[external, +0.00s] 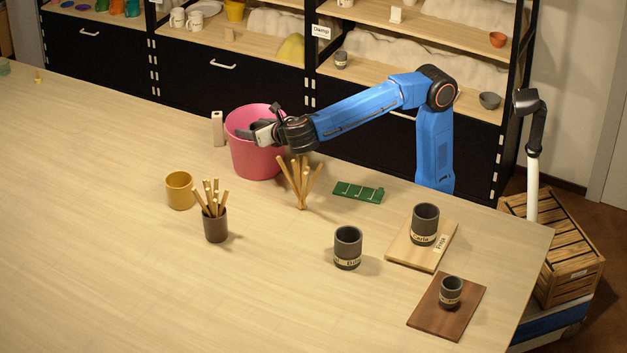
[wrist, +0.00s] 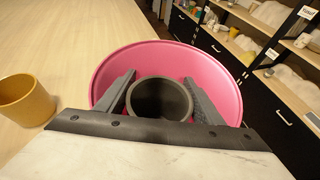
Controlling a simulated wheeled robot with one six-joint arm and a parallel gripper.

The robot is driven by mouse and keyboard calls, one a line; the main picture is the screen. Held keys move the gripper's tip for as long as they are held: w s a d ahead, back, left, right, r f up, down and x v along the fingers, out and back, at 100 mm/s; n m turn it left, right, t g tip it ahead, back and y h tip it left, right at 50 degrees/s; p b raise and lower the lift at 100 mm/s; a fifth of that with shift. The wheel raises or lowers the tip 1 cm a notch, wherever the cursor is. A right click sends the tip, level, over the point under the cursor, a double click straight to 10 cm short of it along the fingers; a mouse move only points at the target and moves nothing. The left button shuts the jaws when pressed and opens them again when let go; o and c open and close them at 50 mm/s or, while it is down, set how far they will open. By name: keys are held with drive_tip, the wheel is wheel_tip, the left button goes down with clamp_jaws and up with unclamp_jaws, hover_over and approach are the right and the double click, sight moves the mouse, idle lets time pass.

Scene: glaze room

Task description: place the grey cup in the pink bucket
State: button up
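The pink bucket (external: 257,158) stands upright near the back edge of the table; its wide pink inside (wrist: 110,68) fills the middle of the wrist view. My gripper (external: 250,130) reaches in over the bucket's rim from the right. In the wrist view, its two fingers (wrist: 160,98) lie along both sides of a dark grey cup (wrist: 160,84) and seem to touch it. The cup is upright, its round mouth facing the camera, within the bucket's outline. The cup's lower part and the bucket's floor are hidden, so I cannot tell whether the cup rests on anything.
A mustard cup (external: 179,191) stands left of the bucket. A brown pot (external: 215,226) holds wooden sticks; another stick bundle (external: 300,184) and a green tray (external: 358,192) are to the right. Labelled grey cups stand on the table (external: 347,248), a light board (external: 407,251) and a dark board (external: 425,314).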

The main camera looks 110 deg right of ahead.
drive_tip(key=shift+w+f, duration=0.1)
drive_tip(key=shift+f, duration=0.05)
drive_tip(key=shift+r, duration=0.25)
drive_tip(key=r+v, duration=0.1)
drive_tip(key=v, duration=1.1)
drive_tip(key=shift+d, duration=0.1)
